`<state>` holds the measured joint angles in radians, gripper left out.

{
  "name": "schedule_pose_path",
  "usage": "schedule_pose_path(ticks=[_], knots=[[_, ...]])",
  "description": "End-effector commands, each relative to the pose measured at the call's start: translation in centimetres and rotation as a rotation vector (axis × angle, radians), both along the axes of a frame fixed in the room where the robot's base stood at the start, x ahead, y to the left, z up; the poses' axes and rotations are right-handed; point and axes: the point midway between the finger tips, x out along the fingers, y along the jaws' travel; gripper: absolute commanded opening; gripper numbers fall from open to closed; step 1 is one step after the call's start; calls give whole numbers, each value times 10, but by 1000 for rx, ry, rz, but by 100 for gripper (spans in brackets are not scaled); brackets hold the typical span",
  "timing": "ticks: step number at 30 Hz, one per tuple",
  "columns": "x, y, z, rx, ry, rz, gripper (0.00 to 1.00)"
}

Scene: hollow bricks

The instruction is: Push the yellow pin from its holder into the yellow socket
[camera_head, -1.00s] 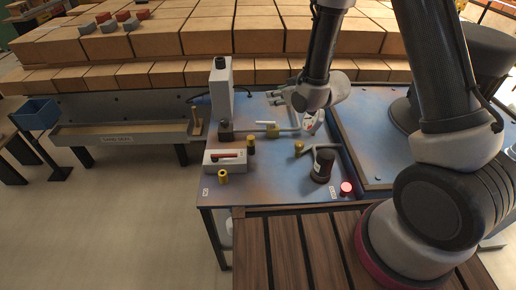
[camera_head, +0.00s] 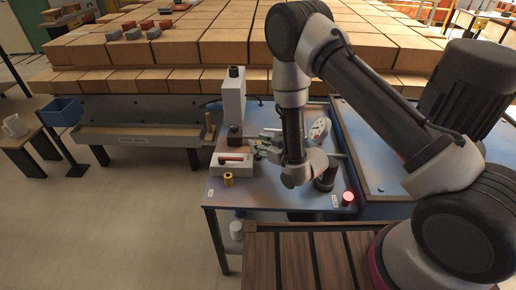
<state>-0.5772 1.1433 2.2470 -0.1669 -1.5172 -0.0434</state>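A short yellow cylinder (camera_head: 228,179) with a dark hole in its top stands on the blue bench (camera_head: 270,197), in front of the white box. I cannot tell for sure whether it is the socket. My gripper (camera_head: 259,146) is low over the bench, right of the grey-white column and just behind the white box, pointing left. Its fingers are small and partly merged with things behind them, so their opening is unclear. The yellow pin and its holder cannot be made out clearly; my arm and gripper cover that part of the bench.
A white box with a red strip (camera_head: 233,160) and a tall grey-white column (camera_head: 234,97) stand at the left. A dark cylinder (camera_head: 325,178), a round dial (camera_head: 319,130) and a lit red button (camera_head: 348,198) are at the right. The front middle of the bench is clear.

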Motion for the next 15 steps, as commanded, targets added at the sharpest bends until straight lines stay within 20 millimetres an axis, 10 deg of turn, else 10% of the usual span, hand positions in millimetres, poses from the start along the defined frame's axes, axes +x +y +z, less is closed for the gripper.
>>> schedule_pose_path(ticks=[11,15], knots=[[9,9,-4,0,1,0,35],[9,9,-4,0,1,0,9]])
